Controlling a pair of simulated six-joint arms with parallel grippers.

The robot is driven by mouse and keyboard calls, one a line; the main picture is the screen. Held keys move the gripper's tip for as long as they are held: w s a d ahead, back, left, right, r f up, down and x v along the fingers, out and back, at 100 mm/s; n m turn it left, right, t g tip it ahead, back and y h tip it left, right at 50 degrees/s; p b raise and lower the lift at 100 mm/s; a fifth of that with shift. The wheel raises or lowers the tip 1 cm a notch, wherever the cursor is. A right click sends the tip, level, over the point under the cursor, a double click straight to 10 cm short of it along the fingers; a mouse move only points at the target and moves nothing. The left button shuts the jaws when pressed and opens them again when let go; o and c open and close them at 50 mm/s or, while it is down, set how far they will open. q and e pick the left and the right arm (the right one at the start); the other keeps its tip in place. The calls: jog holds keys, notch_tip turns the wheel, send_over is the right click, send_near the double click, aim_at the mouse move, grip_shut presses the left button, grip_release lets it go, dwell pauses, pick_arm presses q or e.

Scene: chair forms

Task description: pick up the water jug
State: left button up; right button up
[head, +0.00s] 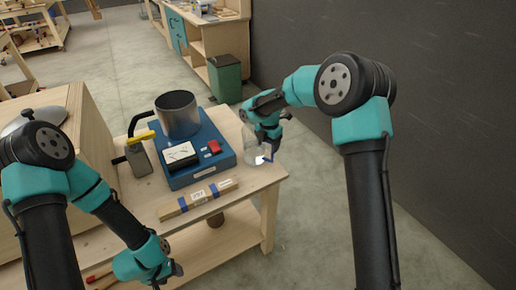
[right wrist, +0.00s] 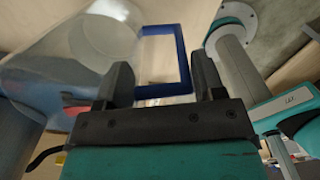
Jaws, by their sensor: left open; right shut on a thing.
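The water jug (head: 253,153) is clear with a blue handle, near the right edge of the workbench. My right gripper (head: 271,146) is at its handle side and partly covers the jug. In the right wrist view, the clear jug body (right wrist: 60,55) lies to the left. Its blue handle (right wrist: 183,60) passes between the two dark fingers of my right gripper (right wrist: 162,85), which is shut on it. I cannot tell whether the jug's base touches the bench. My left gripper (head: 168,275) is open and empty, low in front of the bench.
On the workbench (head: 258,180) stands a blue device (head: 218,165) with a metal cylinder (head: 178,114). A grey tool with a yellow top (head: 139,158) is left of it. A wooden bar with blue bands (head: 197,200) lies in front. A green bin (head: 225,78) stands behind.

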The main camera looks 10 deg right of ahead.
jog(key=shift+r, duration=0.25)
jog(key=shift+r, duration=4.75)
